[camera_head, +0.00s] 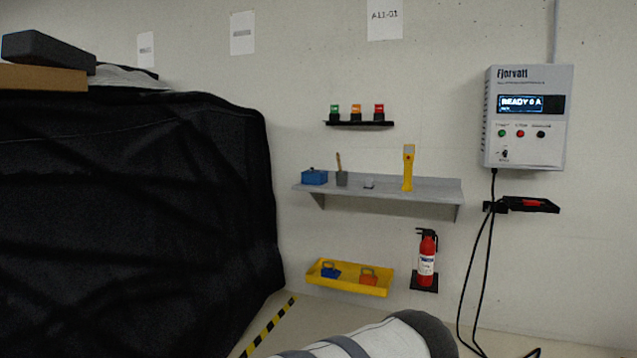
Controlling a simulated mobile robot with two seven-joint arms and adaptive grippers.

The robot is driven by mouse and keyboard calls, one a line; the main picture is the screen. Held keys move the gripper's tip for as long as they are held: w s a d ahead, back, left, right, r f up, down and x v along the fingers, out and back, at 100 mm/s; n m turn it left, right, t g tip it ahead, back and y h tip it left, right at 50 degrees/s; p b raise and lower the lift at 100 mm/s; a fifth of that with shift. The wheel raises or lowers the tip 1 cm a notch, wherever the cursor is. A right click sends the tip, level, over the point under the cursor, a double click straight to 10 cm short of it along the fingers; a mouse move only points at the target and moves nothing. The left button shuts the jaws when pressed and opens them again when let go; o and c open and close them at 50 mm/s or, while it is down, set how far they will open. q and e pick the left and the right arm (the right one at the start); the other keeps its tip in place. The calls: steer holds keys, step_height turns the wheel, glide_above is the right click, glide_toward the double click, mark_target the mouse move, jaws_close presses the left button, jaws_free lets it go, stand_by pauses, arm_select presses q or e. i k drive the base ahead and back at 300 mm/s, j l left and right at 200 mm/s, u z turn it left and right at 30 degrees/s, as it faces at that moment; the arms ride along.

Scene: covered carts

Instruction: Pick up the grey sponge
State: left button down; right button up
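I cannot clearly make out a grey sponge. A small pale grey item (368,183) lies on the grey wall shelf (430,188), but it is too small to identify. A dark grey block (46,51) lies at the upper left on a brown box (40,77); I cannot tell if it is a sponge. Neither of my grippers is in view.
A black-covered cart (130,210) fills the left. The shelf also holds a blue box (314,178), a grey cup (342,179) and a yellow device (408,170). Below are a yellow tray (347,286) and a fire extinguisher (427,258). Cables (476,260) hang from a charger (527,150).

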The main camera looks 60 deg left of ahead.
mark_target(369, 182)
steer(key=i+j+u, duration=0.55)
steer(key=i+u, duration=1.05)
steer(key=z, duration=1.9)
steer(key=j+u, duration=0.1)
steer(key=u, duration=1.8)
steer(key=l, duration=0.1)
